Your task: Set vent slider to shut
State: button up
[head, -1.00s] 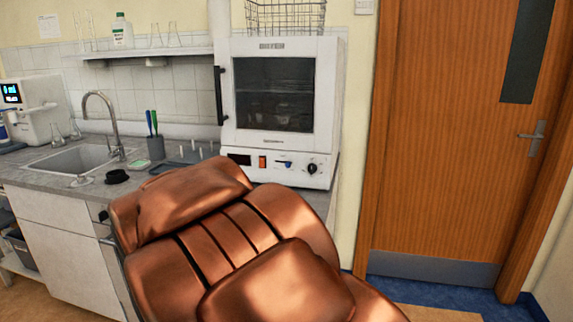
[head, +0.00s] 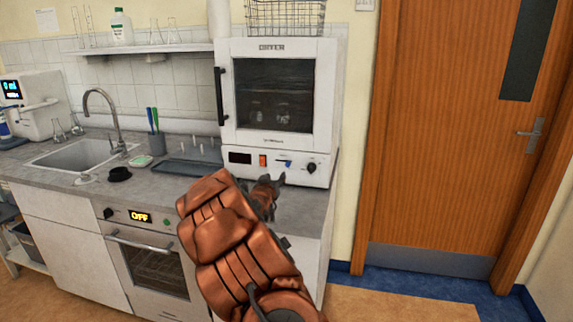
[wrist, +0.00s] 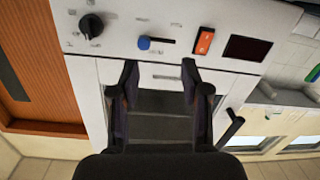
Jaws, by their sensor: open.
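The vent slider is a small blue knob (head: 288,164) on the front panel of the white oven (head: 325,100), between a red switch (head: 263,160) and a black dial (head: 311,167). In the wrist view, the blue knob (wrist: 144,42) sits at the left end of a dark horizontal slot (wrist: 162,41). My gripper (head: 273,181) is just in front of and below the panel. In the wrist view, my gripper (wrist: 160,68) is open and empty, its fingertips a little below the slot, apart from the knob. The slider's labels are too small to read.
The oven stands on a grey counter (head: 220,183) with a sink (head: 80,153) and a dark tray (head: 188,168) to the left. A wire basket (head: 285,15) is on top of it. A lower oven (head: 150,265) is under the counter. A wooden door (head: 450,130) is at right.

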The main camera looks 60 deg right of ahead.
aim_at(287, 165)
jog(key=shift+g+h, duration=0.3)
jog(key=shift+h, duration=0.3)
jog(key=shift+s+d+r+p+x, duration=0.1)
jog(key=shift+s+p+x, duration=0.25)
jog(key=shift+x, duration=0.95)
jog(key=shift+s+d+r+p+x, duration=0.1)
jog(key=shift+s+r+p+x, duration=0.2)
jog(key=shift+x, duration=1)
jog(key=shift+s+d+f+p+x, duration=0.15)
jog(key=shift+p+x, duration=0.25)
jog(key=shift+x, duration=0.95)
jog(key=shift+w+d, duration=0.15)
jog(key=shift+d, duration=0.5)
grip_shut()
